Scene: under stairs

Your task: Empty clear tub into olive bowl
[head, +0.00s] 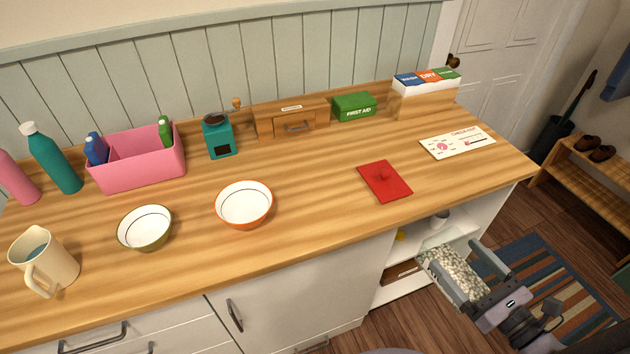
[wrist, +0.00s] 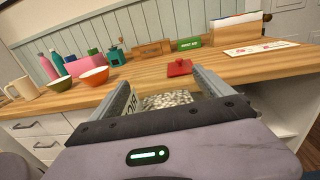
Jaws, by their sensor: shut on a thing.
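The clear tub (head: 452,268) is full of pale speckled bits, and its top is open. My gripper (head: 453,252) is shut on it, one finger along each side. The tub is held off the counter's front edge at the right, over the floor and beside an open shelf. In the wrist view the bits in the tub (wrist: 167,100) show between the fingers; its walls are hard to make out. The olive bowl (head: 145,228), white inside and empty, stands upright at the counter's left part, far from my gripper. It also shows in the wrist view (wrist: 61,84).
An orange bowl (head: 244,205) stands right of the olive one, a cream jug (head: 45,262) left of it. A pink caddy (head: 138,170) and teal grinder (head: 218,137) stand behind. A red lid (head: 385,181) lies at the right. The counter's front middle is clear.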

